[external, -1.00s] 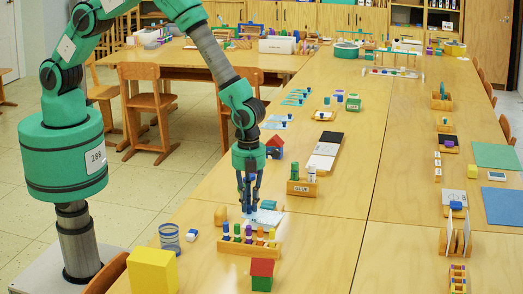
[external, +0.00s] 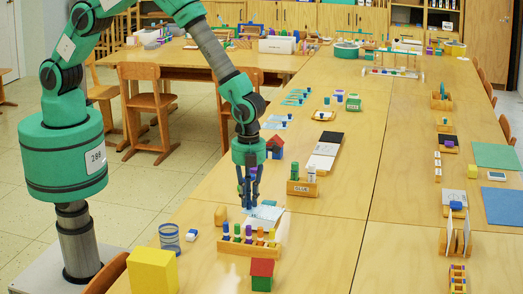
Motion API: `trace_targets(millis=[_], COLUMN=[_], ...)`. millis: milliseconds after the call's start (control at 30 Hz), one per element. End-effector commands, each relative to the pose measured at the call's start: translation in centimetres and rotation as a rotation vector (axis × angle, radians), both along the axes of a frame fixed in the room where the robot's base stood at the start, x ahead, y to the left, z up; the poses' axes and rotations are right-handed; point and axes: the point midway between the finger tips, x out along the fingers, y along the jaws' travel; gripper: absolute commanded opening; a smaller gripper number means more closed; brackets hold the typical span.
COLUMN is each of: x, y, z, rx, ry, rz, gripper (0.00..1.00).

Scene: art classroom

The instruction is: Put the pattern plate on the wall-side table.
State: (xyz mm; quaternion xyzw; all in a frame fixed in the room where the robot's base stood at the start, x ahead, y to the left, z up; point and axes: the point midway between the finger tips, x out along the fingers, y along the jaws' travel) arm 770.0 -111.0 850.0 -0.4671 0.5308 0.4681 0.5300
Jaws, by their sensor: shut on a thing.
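My gripper (external: 248,198) points straight down over the near left part of the long table. Its dark blue fingers are close together, shut on a small blue knob that is mostly hidden between them. A pale blue plate (external: 266,213), which looks like the pattern plate, shows just under and to the right of the fingertips, behind the rack of coloured pegs. Whether it is clear of the tabletop is hard to tell. A separate wooden table (external: 176,57) stands at the back left, toward the wall cabinets; I cannot tell for certain that it is the wall-side table.
A peg rack (external: 248,247), a red-and-green block (external: 262,275) and a yellow block (external: 153,270) stand in front of my gripper. A wooden holder (external: 302,188) is to its right. Similar knobbed plates (external: 275,122) lie farther back. Chairs (external: 147,110) stand by the back table.

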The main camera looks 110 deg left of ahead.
Motion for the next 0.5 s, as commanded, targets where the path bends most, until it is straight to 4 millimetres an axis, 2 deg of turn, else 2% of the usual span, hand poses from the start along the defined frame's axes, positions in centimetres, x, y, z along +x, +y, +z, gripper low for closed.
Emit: trace_targets(millis=[500], x=[0.1], y=[0.0], z=[9.5], rx=[-0.001], ry=[-0.004], rz=[0.000], gripper=[0.00])
